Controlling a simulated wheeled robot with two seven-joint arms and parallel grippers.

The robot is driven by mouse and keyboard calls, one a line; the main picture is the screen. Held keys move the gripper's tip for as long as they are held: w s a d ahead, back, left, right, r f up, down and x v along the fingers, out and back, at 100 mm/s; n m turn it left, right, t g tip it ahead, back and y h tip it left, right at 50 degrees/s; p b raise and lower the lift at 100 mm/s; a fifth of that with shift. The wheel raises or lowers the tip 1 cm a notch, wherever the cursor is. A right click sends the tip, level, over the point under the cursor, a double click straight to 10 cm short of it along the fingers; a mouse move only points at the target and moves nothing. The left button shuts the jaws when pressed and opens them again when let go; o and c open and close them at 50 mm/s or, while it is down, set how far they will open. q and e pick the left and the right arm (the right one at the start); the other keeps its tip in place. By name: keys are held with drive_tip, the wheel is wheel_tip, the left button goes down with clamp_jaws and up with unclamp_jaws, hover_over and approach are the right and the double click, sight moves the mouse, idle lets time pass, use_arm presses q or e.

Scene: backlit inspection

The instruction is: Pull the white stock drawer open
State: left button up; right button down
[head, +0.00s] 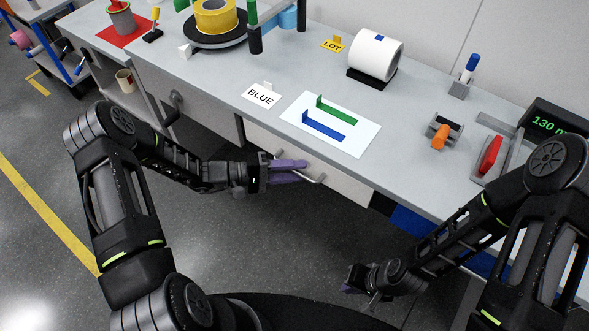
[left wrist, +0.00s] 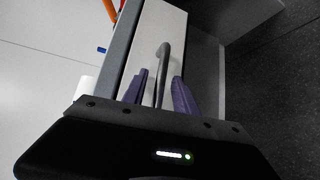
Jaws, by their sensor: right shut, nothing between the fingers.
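The white stock drawer (head: 345,187) sits under the bench edge, and its front looks flush with the bench. Its grey bar handle (head: 319,180) stands out from the front and also shows in the left wrist view (left wrist: 164,50). My left gripper (head: 304,171) is at the handle with its purple fingers apart. In the left wrist view the handle lies between the two fingers (left wrist: 160,92), with a gap visible on each side. My right gripper (head: 346,287) is shut and empty, low over the floor, apart from the bench.
On the bench above the drawer lie a white sheet (head: 364,146) with green and blue brackets and a BLUE sign (head: 261,95). A white roll (head: 376,53) stands behind. Dark floor (head: 270,235) in front of the drawer is open, between my arms.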

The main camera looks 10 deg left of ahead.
use_arm(q)
drive_tip(key=shift+c, duration=0.2)
clamp_jaws()
idle(1.1)
